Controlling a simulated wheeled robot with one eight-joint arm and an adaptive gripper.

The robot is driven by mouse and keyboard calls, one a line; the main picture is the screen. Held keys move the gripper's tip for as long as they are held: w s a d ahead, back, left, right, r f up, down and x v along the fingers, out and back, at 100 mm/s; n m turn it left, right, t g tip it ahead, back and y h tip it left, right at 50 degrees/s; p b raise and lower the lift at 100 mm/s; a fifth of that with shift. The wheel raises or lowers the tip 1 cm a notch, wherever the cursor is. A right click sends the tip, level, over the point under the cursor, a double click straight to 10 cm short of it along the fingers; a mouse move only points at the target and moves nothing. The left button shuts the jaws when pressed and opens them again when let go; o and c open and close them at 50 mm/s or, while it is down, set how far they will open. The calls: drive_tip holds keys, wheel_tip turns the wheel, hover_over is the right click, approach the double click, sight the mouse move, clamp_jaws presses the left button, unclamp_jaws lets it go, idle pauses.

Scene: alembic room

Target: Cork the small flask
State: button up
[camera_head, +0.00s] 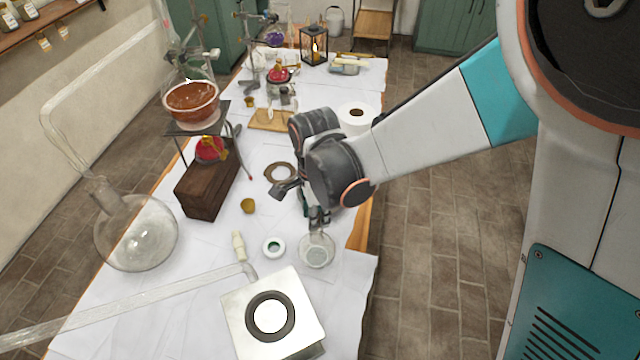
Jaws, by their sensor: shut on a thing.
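The small flask (316,253) is clear glass with a round body. It appears upright on the white-covered table near its right edge, with its neck just below my gripper. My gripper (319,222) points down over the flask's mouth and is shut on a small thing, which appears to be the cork. The fingers mostly hide that thing. I cannot tell whether it is in the neck or just above it. A tan, cork-coloured piece (248,205) lies farther left on the table.
A small white-rimmed jar (273,247) and a pale bottle (239,246) stand left of the flask. A square metal plate device (299,316) stands in front. A large glass retort (136,233) and a dark wooden box (207,190) are at left.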

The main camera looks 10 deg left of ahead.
drive_tip(key=shift+f+b, duration=1.45)
drive_tip(key=shift+b, duration=0.25)
idle(3.8)
drive_tip(key=o, duration=1)
drive_tip(key=shift+o, duration=0.2)
drive_tip(key=o, duration=0.4)
drive_tip(key=shift+r, duration=0.1)
drive_tip(key=shift+r+p, duration=2.35)
drive_tip(key=shift+r, duration=1.1)
